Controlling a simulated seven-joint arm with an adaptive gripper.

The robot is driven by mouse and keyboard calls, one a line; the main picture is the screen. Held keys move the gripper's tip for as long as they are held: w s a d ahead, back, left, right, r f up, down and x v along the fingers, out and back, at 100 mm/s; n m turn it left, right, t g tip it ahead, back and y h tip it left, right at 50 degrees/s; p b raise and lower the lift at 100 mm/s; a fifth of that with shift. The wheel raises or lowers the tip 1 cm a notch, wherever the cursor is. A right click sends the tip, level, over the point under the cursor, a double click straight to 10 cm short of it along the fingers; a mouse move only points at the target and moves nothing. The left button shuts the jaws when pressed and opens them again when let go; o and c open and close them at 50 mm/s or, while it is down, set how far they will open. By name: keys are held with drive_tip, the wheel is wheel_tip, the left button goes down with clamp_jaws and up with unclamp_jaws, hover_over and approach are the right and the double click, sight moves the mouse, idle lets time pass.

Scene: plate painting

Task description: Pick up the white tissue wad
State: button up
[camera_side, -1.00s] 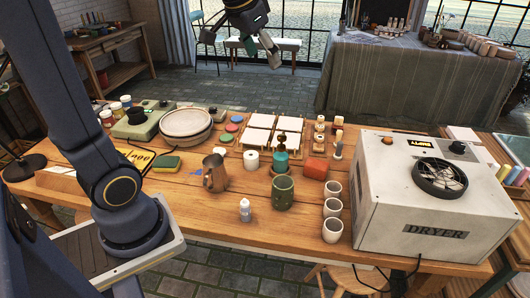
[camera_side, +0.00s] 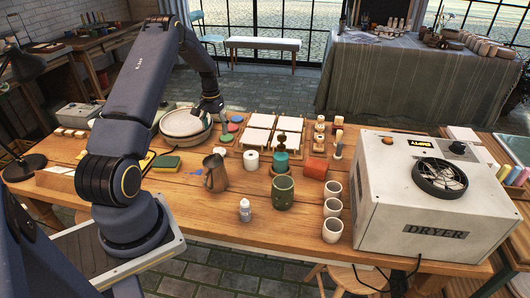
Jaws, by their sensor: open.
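My gripper (camera_side: 212,112) is open and hangs low over the back edge of the stacked round plates (camera_side: 182,132), partly hidden by my arm and seen small. I see nothing held in it. A small white, rounded object (camera_side: 251,161) stands on the table right of the copper pitcher; I cannot tell whether it is the tissue wad. No other white wad shows clearly. My arm hides part of the table's left side.
White tiles (camera_side: 258,136) lie behind. The large dryer (camera_side: 425,195) fills the right side. Bare wood lies at front left.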

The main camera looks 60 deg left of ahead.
sight(219, 148)
drive_tip(key=f, duration=1)
drive_tip(key=shift+w+f, duration=0.2)
drive_tip(key=shift+f, duration=0.05)
drive_tip(key=c, duration=0.8)
drive_tip(key=shift+o, duration=0.2)
